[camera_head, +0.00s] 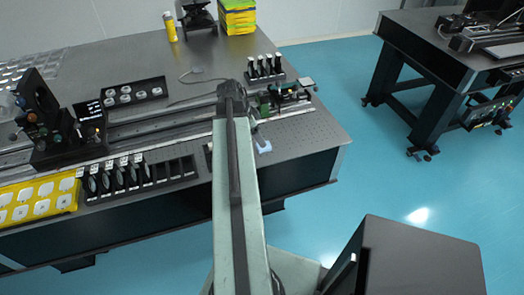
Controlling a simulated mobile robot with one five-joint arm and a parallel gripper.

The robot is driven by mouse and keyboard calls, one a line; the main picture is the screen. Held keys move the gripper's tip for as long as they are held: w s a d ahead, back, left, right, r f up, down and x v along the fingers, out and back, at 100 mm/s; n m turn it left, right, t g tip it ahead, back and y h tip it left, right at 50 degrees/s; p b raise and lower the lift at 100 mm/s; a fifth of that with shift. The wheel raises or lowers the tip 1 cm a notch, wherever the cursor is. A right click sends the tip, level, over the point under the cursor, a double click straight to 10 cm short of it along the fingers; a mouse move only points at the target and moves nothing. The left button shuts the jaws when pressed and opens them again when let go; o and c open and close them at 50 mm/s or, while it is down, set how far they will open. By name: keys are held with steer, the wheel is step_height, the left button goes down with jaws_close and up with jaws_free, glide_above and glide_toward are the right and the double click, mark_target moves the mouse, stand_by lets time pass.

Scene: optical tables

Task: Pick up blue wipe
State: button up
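A small pale blue, crumpled patch, which looks like the blue wipe (264,147), shows on the dark optical table (315,130) near its front right part. It lies just right of my arm. My arm reaches up from the bottom of the view over the table's front edge. My gripper (256,130) seems to be at or just above the wipe, mostly hidden by my own arm. Its fingers are too small and covered to tell whether they are open or shut, or whether they touch the wipe.
A rail with optical mounts (285,95) runs behind the wipe. A black rack of lenses (137,178) and a yellow tray (38,200) sit along the front left. A second table (440,45) stands at the right, across free blue floor.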

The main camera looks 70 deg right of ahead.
steer(key=shift+f, duration=0.2)
steer(key=b+x, duration=0.5)
steer(key=shift+a+f, duration=0.15)
steer(key=shift+f, duration=0.15)
steer(key=shift+r, duration=0.2)
steer(key=c, duration=1.4)
